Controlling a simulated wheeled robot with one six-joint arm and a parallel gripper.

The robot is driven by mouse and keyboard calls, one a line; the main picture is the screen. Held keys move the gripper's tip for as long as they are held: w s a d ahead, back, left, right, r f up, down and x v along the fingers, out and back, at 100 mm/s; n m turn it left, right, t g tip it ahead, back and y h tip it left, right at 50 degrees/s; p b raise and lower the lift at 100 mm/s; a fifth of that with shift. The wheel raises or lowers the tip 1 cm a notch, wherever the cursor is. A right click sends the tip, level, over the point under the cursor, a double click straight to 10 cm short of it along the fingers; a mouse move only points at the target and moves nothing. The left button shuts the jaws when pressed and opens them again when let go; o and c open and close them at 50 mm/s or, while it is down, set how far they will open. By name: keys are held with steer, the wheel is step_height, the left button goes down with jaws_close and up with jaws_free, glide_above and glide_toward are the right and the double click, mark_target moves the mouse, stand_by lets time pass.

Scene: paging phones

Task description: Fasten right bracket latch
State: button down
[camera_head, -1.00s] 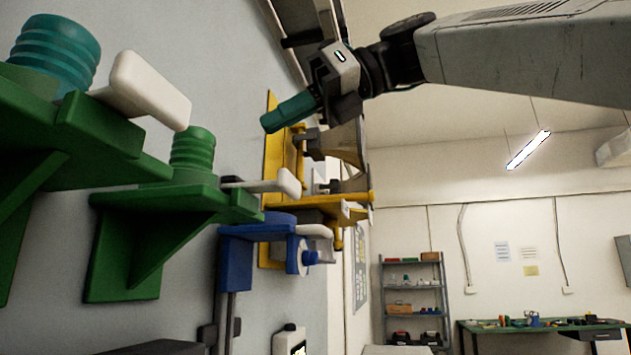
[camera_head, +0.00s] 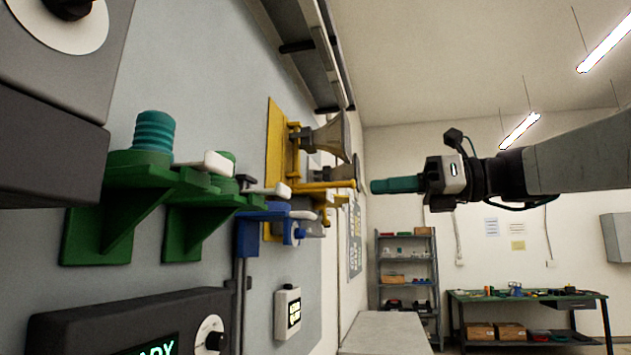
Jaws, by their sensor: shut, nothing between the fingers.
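A yellow bracket (camera_head: 278,130) on the left wall holds grey-tan horns (camera_head: 332,135), with a yellow bar (camera_head: 325,186) across their front. Below it is a blue clamp (camera_head: 250,236) with a round knob (camera_head: 298,235) and a pale lever. Two green brackets stand nearer: one (camera_head: 118,205) carries a teal ribbed cylinder (camera_head: 154,132), the other (camera_head: 190,226) a green one; white handles (camera_head: 218,163) stick out from them. I cannot tell which part is the right latch or its state. My gripper (camera_head: 374,186), with teal fingers, is shut and empty, appearing just right of the yellow bar.
A grey box (camera_head: 50,130) with a dial juts in at the upper left. A dark panel with a green display (camera_head: 150,345) and a small white display box (camera_head: 287,312) are low on the wall. A shelf (camera_head: 406,270) and workbench (camera_head: 530,298) stand far behind.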

mark_target(287, 191)
steer(key=shift+s+r+n, duration=0.1)
steer(key=shift+s+n, duration=0.05)
steer(key=shift+n, duration=0.25)
steer(key=x, duration=1.4)
steer(key=shift+r, duration=0.2)
steer(key=shift+x, duration=1.15)
steer(key=shift+r, duration=0.1)
